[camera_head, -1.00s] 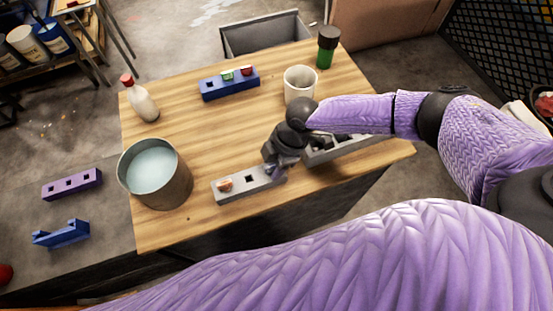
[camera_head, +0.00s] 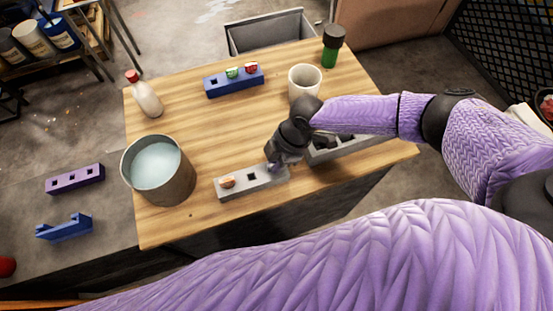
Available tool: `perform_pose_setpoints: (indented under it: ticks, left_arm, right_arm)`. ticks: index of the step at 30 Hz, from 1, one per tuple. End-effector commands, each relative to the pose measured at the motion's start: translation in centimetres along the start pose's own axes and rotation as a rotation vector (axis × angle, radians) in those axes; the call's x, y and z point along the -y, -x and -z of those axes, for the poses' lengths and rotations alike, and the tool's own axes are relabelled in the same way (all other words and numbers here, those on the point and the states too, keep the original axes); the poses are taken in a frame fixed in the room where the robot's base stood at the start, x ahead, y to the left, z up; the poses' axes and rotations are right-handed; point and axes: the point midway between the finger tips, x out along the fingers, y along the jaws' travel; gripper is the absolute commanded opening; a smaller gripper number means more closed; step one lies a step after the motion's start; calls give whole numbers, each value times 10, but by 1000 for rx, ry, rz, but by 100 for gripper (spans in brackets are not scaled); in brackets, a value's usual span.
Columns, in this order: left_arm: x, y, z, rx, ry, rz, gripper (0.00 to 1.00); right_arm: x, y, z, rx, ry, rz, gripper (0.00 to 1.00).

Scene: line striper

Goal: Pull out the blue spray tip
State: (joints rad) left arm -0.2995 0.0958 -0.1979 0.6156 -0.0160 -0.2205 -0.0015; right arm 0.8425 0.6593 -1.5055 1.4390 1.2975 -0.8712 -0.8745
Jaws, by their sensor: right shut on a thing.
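My right gripper (camera_head: 278,165) points down at the right end of the grey block with square holes (camera_head: 237,187). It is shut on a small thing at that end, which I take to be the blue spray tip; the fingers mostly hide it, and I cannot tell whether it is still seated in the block. An orange tip (camera_head: 228,182) sits in the left hole of this block, and the middle hole is empty. My left gripper is not in view.
A grey tray (camera_head: 352,146) with dark things lies right of my gripper, partly under my arm. A blue holder (camera_head: 228,87) with green and red tips, a white cup (camera_head: 304,83), a metal bucket (camera_head: 174,187) and a bottle (camera_head: 147,99) stand on the wooden table (camera_head: 215,130).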

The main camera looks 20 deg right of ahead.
Motion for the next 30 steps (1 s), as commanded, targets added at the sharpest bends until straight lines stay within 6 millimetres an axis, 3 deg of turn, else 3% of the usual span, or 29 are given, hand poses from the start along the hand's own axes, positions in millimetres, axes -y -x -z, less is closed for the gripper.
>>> perform_pose_setpoints:
  ticks: [20, 30]
  left_arm:
    - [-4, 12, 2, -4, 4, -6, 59]
    - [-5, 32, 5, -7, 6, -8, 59]
  right_arm:
    - [0, 13, 5, 0, 0, 0, 0]
    - [0, 34, 12, 0, 0, -1, 0]
